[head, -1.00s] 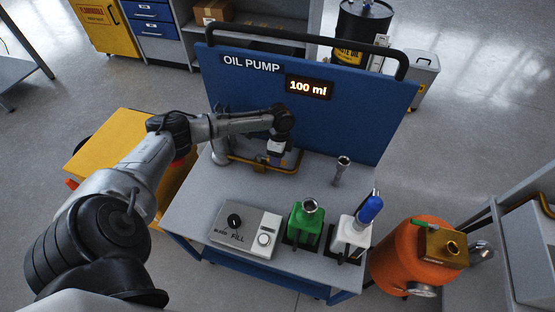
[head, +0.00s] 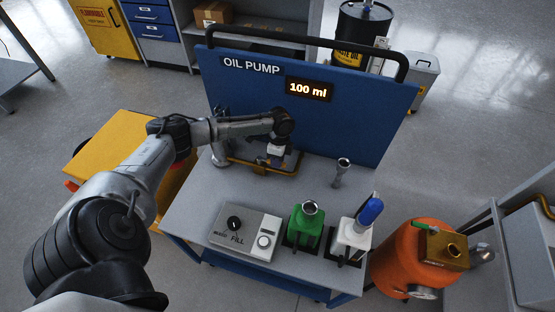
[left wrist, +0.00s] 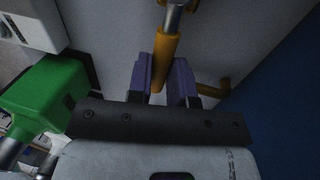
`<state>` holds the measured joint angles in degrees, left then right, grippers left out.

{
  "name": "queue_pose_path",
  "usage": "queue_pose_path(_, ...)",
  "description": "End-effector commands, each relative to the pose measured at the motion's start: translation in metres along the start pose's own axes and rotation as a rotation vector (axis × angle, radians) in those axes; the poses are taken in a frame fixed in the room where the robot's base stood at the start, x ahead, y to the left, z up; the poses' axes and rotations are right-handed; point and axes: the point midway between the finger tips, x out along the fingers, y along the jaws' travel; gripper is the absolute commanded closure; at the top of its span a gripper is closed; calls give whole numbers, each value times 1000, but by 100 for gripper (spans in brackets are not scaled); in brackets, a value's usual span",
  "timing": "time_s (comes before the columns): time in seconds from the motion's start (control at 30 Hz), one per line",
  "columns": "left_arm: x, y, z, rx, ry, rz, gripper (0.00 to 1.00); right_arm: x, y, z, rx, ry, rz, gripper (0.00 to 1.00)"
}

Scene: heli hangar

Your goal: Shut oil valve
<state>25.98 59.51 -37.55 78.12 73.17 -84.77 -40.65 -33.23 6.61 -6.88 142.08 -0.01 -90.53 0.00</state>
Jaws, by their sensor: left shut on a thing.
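My left gripper (head: 274,161) is over the back left of the grey bench, close to the blue panel. In the left wrist view its purple fingers (left wrist: 160,80) are shut on a yellow-orange handle (left wrist: 164,58) attached to a metal stem. I take this handle for the oil valve lever; in the head view the gripper hides it. A yellow-orange bar frame (head: 236,158) surrounds that spot on the bench. The display (head: 308,88) on the OIL PUMP panel (head: 340,115) reads 100 ml. My right gripper is not in view.
A control box (head: 245,232) with a black knob, a green container (head: 306,228) and a white bottle with a blue top (head: 354,235) stand along the bench front. A small metal fitting (head: 341,172) stands behind them. An orange drum (head: 400,262) is at the right.

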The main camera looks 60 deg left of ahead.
Motion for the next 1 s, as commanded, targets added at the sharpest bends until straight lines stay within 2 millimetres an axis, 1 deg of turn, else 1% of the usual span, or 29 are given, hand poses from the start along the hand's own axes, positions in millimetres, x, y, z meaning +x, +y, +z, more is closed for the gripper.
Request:
queue_pose_path(0.27, -1, 0, 0, 3, -1, 0, 100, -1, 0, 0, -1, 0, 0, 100)
queue_pose_path(0.43, -3, 4, 0, 39, -8, 1, 100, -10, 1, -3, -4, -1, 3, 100)
queue_pose_path(0.67, -4, 15, 0, 182, -38, 3, 100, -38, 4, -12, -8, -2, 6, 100)
queue_pose_path(0.8, -3, 23, 2, 309, -62, 3, 100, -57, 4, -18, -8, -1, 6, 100)
queue_pose_path(1.0, 1, 35, 6, 497, -99, 3, 100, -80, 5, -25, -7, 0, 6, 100)
